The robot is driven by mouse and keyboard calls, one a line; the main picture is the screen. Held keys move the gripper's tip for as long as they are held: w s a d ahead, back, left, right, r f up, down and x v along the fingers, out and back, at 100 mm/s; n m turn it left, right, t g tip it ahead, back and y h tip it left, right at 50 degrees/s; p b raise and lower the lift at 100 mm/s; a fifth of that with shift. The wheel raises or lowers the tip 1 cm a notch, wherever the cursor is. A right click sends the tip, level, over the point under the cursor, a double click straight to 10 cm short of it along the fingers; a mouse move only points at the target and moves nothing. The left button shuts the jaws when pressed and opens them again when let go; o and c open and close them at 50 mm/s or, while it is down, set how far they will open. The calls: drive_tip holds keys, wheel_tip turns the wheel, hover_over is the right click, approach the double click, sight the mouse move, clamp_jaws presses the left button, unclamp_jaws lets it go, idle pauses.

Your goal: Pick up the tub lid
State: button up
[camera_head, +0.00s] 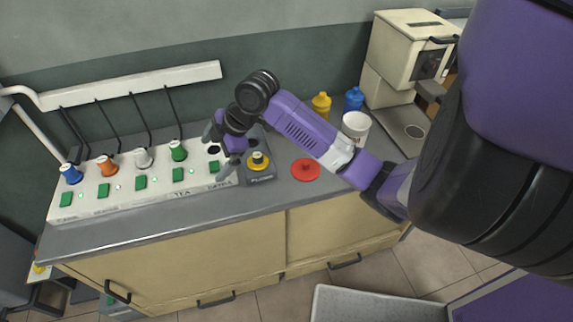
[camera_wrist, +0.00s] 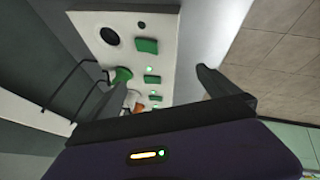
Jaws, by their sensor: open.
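A round red lid (camera_head: 306,169) with a small raised knob lies flat on the grey counter, right of the grey box with the yellow button. It appears to be the tub lid. A white tub (camera_head: 355,127) stands behind and right of it, near the cream machine. My gripper (camera_head: 219,154) is left of the lid, over the right end of the white button panel, apart from the lid. In the wrist view my gripper (camera_wrist: 155,92) has its fingers spread with nothing held between them. The lid is not visible in the wrist view.
The white panel (camera_head: 130,181) carries green buttons and coloured spools. A grey box with a yellow button (camera_head: 258,161) stands between gripper and lid. Yellow (camera_head: 321,104) and blue (camera_head: 354,99) bottles stand behind. The counter around the lid is clear, with its front edge close by.

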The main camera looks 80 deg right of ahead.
sight(306, 163)
drive_tip(key=s+d+g, duration=0.1)
drive_tip(key=s+d, duration=0.1)
drive_tip(key=s, duration=0.2)
drive_tip(key=s+d+f+g, duration=0.1)
drive_tip(key=s+d, duration=0.2)
drive_tip(key=s, duration=0.1)
drive_tip(key=s+d+g, duration=0.1)
drive_tip(key=s+d, duration=0.1)
drive_tip(key=s, duration=0.2)
drive_tip(key=shift+s+d+f+g+h+p, duration=0.2)
drive_tip(key=shift+s+f+g+h+p, duration=0.1)
drive_tip(key=shift+s+f+g+p, duration=0.1)
drive_tip(key=s+d+g, duration=0.1)
drive_tip(key=s, duration=0.2)
drive_tip(key=s+d, duration=0.1)
drive_tip(key=s, duration=0.2)
drive_tip(key=s+d+g, duration=0.1)
drive_tip(key=s, duration=0.3)
drive_tip(key=shift+f+g, duration=0.25)
drive_tip(key=shift+g, duration=0.05)
drive_tip(key=shift+s+d+f, duration=0.1)
drive_tip(key=shift+s+f, duration=0.1)
drive_tip(key=shift+f, duration=0.35)
drive_tip(key=shift+s+f, duration=0.2)
drive_tip(key=shift+f, duration=0.3)
drive_tip(key=f+p, duration=0.1)
drive_tip(key=f, duration=0.4)
drive_tip(key=shift+w+f+p, duration=0.2)
drive_tip(key=shift+f+p, duration=0.15)
drive_tip(key=shift+c, duration=0.2)
